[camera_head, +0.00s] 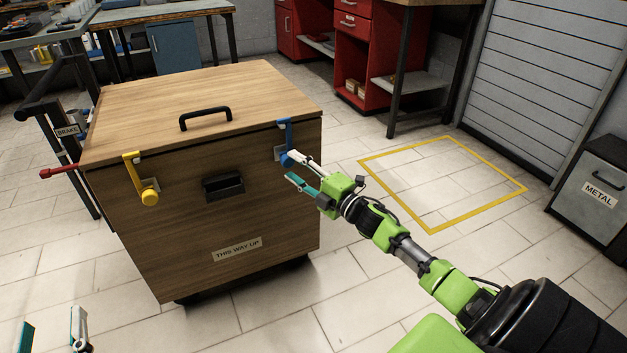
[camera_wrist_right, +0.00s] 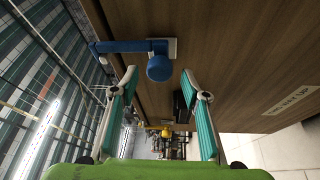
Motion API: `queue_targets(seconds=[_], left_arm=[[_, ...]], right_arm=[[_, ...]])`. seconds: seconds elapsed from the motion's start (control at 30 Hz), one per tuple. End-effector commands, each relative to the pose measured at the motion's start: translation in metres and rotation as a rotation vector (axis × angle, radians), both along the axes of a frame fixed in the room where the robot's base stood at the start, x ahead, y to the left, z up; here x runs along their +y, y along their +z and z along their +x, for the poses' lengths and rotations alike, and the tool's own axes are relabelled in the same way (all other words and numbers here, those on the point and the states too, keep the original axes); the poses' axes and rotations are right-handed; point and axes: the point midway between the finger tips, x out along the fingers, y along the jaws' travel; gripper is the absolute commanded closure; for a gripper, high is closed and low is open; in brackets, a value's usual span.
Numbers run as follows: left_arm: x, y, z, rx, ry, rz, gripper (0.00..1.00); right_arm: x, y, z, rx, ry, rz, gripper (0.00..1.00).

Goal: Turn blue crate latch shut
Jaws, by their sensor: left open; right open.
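The blue latch (camera_head: 286,138) is at the right of the front face of the wooden crate (camera_head: 160,235). Its arm points up to the lid edge in the head view. In the right wrist view the blue latch (camera_wrist_right: 130,47) shows its round knob ahead of the fingertips. My right gripper (camera_head: 292,170) is open, with its fingers at the knob; I cannot tell whether they touch it. The yellow latch (camera_head: 140,178) is on the left of the same face, its arm also up at the lid. My left gripper (camera_head: 50,330) is open and empty at the bottom left, partly out of frame.
The lid (camera_head: 190,95) lies down on the crate and has a black handle (camera_head: 205,114). A cart frame with a red lever (camera_head: 60,171) stands at left. A yellow floor square (camera_head: 440,185) at right is empty. A metal bin (camera_head: 595,195) stands far right.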

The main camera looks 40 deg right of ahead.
Motion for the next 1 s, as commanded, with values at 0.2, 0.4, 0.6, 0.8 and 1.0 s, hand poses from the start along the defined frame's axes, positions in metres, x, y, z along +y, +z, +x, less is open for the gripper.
queue_targets(seconds=[0.2, 0.4, 0.6, 0.8, 1.0], left_arm=[[0.0, 0.0, 0.0, 0.0, 0.0, 0.0, 0.57], [0.0, 0.0, 0.0, 0.0, 0.0, 0.0, 0.57], [0.0, 0.0, 0.0, -0.001, 0.0, 0.0, 0.57], [0.0, 0.0, 0.0, -0.001, 0.0, 0.0, 0.57], [0.0, 0.001, 0.0, -0.001, 0.0, 0.0, 0.57]], right_arm=[[-0.006, -0.006, -0.044, 0.003, 0.001, 0.001, 0.58], [-0.01, -0.008, -0.071, 0.001, 0.0, 0.001, 0.58], [-0.012, -0.008, -0.081, 0.0, 0.0, 0.0, 0.58], [-0.012, -0.008, -0.081, -0.001, 0.0, 0.0, 0.58], [-0.012, -0.008, -0.081, 0.0, 0.0, 0.0, 0.58]])
